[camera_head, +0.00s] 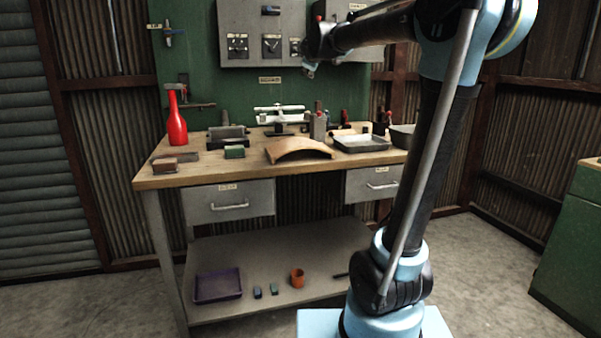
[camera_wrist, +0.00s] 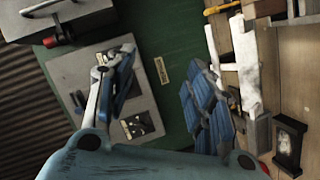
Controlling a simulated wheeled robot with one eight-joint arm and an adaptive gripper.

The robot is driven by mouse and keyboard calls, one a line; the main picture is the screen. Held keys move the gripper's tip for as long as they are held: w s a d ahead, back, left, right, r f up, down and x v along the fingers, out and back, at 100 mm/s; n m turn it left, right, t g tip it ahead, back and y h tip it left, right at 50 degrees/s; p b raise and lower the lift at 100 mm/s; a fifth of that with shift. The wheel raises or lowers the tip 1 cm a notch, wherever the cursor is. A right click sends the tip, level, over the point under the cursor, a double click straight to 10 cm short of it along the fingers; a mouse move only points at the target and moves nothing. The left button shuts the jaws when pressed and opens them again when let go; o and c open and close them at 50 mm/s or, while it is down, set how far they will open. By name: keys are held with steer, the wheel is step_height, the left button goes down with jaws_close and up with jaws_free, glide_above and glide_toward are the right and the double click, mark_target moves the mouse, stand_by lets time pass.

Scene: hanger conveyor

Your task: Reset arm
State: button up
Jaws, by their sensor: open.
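My gripper (camera_head: 310,68) is raised in front of the green back panel, above the workbench (camera_head: 215,172). It holds nothing that I can see. In the wrist view its two blue-grey fingers (camera_wrist: 156,80) stand wide apart, with the panel and grey box fronts visible between and behind them. My arm rises at the right of the head view and reaches left across the top. The gripper looks apart from the bench and everything on it.
The bench holds a red bottle (camera_head: 177,118), a curved brown piece (camera_head: 299,149), a grey tray (camera_head: 360,143) and a white scale (camera_head: 279,112). Grey wall boxes (camera_head: 245,40) hang close behind my gripper. A purple tray (camera_head: 218,285) and orange cup (camera_head: 297,278) sit on the lower shelf.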

steer(key=s+d+f+m+g+h, duration=0.1)
steer(key=s+d+f+m+g, duration=0.15)
steer(key=s+d+f, duration=0.4)
steer(key=s+d+f+m+g+h, duration=0.1)
steer(key=s+d+f+m+g, duration=0.2)
steer(key=s+f, duration=0.6)
steer(key=s+d+f+m+g+h, duration=0.1)
steer(key=s+d+f+m, duration=0.2)
steer(key=s+d+f, duration=0.4)
steer(key=s+a+f+m+g+y, duration=0.2)
steer(key=s+f+m+g, duration=0.2)
steer(key=s+f, duration=2.1)
steer(key=shift+s+g+y, duration=0.4)
steer(key=shift+s+g, duration=0.5)
steer(key=shift+g, duration=0.25)
steer(key=shift+w+f, duration=0.15)
steer(key=shift+w, duration=0.3)
